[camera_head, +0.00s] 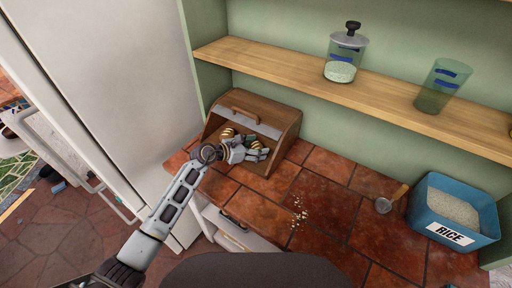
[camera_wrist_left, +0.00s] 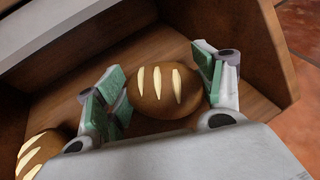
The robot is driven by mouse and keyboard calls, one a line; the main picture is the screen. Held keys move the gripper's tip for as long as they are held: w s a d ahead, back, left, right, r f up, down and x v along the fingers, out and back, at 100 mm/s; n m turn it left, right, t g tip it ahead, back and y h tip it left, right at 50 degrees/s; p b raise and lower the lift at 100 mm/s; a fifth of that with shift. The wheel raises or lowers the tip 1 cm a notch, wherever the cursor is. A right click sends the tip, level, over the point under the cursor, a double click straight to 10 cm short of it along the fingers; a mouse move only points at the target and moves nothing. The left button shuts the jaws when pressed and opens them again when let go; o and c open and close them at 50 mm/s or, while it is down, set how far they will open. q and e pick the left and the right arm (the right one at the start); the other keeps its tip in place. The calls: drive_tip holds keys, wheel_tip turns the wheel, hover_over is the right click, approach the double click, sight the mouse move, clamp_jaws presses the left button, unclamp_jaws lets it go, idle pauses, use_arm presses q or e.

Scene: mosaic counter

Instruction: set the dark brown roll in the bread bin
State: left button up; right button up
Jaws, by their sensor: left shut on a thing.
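The wooden bread bin (camera_head: 282,117) stands open on the tiled counter at the left, against the back wall. My left gripper (camera_head: 258,151) reaches into its front opening. In the left wrist view the gripper (camera_wrist_left: 162,78) is shut on a dark brown roll (camera_wrist_left: 164,108) with pale slashes, one green-padded finger on each side. The held roll is over the bin's wooden floor (camera_wrist_left: 252,103); I cannot tell whether it touches it. Another slashed brown roll (camera_wrist_left: 40,152) lies to the left inside the bin. My right gripper is not in view.
A blue rice box (camera_head: 455,228) and a scoop (camera_head: 390,200) are at the right of the counter. Pale crumbs (camera_head: 299,213) lie mid-counter. A shelf (camera_head: 290,75) with a jar (camera_head: 345,55) and a green container (camera_head: 441,88) runs above the bin. A white cabinet (camera_head: 110,90) is left.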

use_arm(q)
drive_tip(key=shift+f, duration=0.15)
drive_tip(key=o, duration=1)
drive_tip(key=shift+b+v, duration=0.6)
drive_tip(key=shift+v, duration=5.45)
